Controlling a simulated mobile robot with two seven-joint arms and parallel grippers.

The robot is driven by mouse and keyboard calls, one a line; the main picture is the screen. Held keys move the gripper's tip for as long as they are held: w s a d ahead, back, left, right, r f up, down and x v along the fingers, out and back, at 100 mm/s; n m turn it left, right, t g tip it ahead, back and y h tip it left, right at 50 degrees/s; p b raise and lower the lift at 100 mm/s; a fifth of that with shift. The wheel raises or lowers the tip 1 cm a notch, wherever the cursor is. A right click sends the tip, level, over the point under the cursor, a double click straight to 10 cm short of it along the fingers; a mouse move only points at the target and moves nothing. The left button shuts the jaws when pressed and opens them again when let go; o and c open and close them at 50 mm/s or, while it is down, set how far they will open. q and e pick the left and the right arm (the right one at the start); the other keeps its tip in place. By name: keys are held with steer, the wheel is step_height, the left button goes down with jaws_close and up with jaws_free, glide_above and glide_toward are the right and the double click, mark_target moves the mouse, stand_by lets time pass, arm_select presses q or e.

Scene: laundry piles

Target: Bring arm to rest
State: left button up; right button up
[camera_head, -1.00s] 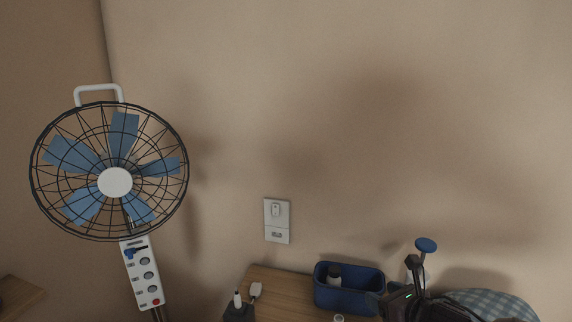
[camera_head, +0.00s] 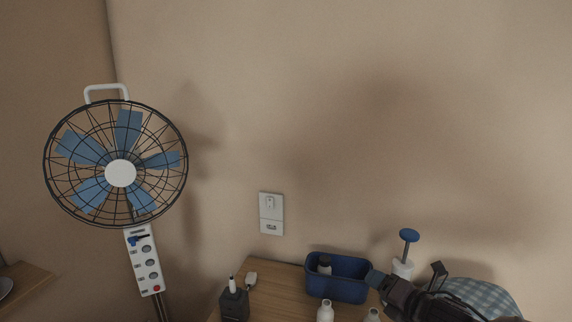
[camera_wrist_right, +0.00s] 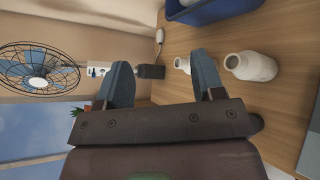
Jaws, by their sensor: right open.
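My right gripper (camera_wrist_right: 162,82) is open and empty in the right wrist view, its two blue-grey fingers apart with the wooden table top (camera_wrist_right: 187,38) behind them. The arm reaches in from the lower right corner. My left gripper is in neither view.
A fan (camera_head: 120,172) stands at the left.

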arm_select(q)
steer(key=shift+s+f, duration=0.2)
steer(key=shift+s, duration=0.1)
arm_select(e)
steer(key=s+d+f+m+h, duration=0.2)
steer(key=s+f+m, duration=0.4)
steer(key=s+m, duration=0.3)
steer(key=s+d+f+m+h, duration=0.2)
steer(key=s+f+m, duration=0.5)
steer(key=s+m, duration=0.2)
steer(key=s+d+f+m+g+h, duration=0.1)
steer(key=s+f+m+h, duration=0.1)
steer(key=s+f+m, duration=0.4)
steer(key=s+m, duration=0.4)
steer(key=m, duration=0.1)
steer(key=shift+d+f+h, duration=0.3)
steer(key=shift+d+f, duration=0.05)
steer(key=shift+d, duration=0.05)
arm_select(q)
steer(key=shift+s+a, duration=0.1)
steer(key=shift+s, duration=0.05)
arm_select(e)
steer(key=shift+s, duration=0.1)
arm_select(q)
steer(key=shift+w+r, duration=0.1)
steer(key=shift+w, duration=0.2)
